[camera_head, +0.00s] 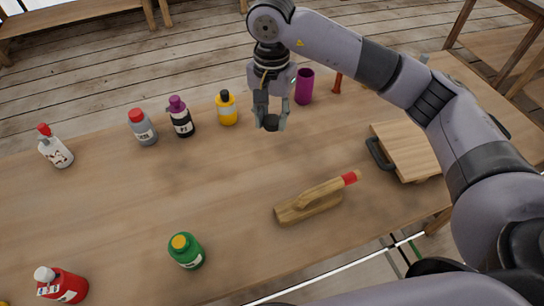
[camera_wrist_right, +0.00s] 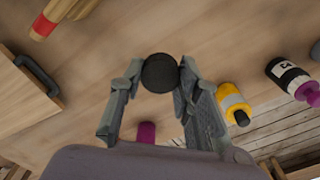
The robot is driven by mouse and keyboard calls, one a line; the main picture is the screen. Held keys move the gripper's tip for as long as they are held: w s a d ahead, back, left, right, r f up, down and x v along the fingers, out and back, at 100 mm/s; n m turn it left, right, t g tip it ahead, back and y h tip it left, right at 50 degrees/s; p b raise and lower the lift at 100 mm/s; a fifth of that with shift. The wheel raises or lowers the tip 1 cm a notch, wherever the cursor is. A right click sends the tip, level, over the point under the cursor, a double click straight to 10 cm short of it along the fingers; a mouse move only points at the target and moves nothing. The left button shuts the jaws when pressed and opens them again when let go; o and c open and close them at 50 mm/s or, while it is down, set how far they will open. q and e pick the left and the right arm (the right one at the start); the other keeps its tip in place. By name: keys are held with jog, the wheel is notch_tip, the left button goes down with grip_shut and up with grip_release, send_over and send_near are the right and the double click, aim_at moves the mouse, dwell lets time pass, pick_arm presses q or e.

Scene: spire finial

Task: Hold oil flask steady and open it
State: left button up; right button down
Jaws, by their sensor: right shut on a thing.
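My right gripper (camera_head: 270,120) is above the far middle of the table, shut on a small round black object (camera_wrist_right: 160,73). The object sits between the fingertips, and I cannot tell whether it is a cap or something else. It also shows dark in the head view (camera_head: 270,123). No bottle is clearly marked as the oil flask. A yellow bottle (camera_head: 227,108) with a black cap stands upright left of the gripper; it also shows in the wrist view (camera_wrist_right: 234,103). A dark bottle (camera_head: 182,123) with a purple cap stands beside it. My left gripper is not in view.
A grey bottle (camera_head: 143,128), a white bottle (camera_head: 56,151), a green bottle (camera_head: 187,252) and a red bottle (camera_head: 65,286) stand on the table (camera_head: 110,208). A purple cup (camera_head: 304,87) is behind the gripper. A wooden tool (camera_head: 310,203) and a board (camera_head: 408,150) lie right. The table's middle is clear.

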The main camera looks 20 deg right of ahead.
aim_at(272, 168)
notch_tip(272, 168, down, 17)
jog(key=p, duration=0.2)
jog(key=shift+p, duration=0.4)
jog(key=shift+f, duration=0.1)
jog(key=shift+f+b, duration=0.1)
jog(key=shift+b, duration=0.2)
jog(key=c, duration=1.2)
grip_release()
